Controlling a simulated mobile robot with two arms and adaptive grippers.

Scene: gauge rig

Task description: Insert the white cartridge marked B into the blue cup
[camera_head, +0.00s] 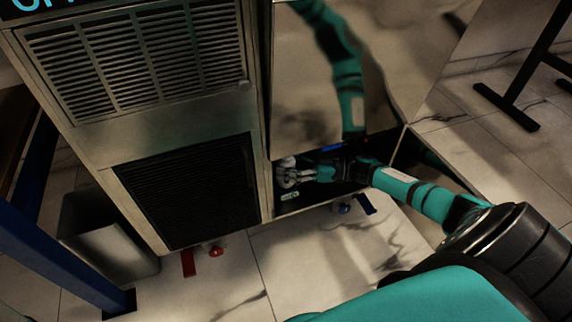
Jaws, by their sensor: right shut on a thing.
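My right gripper (305,174) reaches from the right into the low, dark opening of the metal cabinet. It is shut on a small whitish thing (287,174) at the left side of the opening, which looks like the white cartridge. Its mark B cannot be read at this size, and the fingers partly cover it. A small blue piece (332,148) shows just above the gripper at the back of the opening. I cannot tell whether it is the blue cup. My left gripper is not in view.
The cabinet's left side has a grille (140,60) and a dark vent panel (190,190). A shiny panel (300,90) above the opening mirrors my arm. A grey bin (105,240) stands at left. Below are red (215,251) and blue (345,208) fittings.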

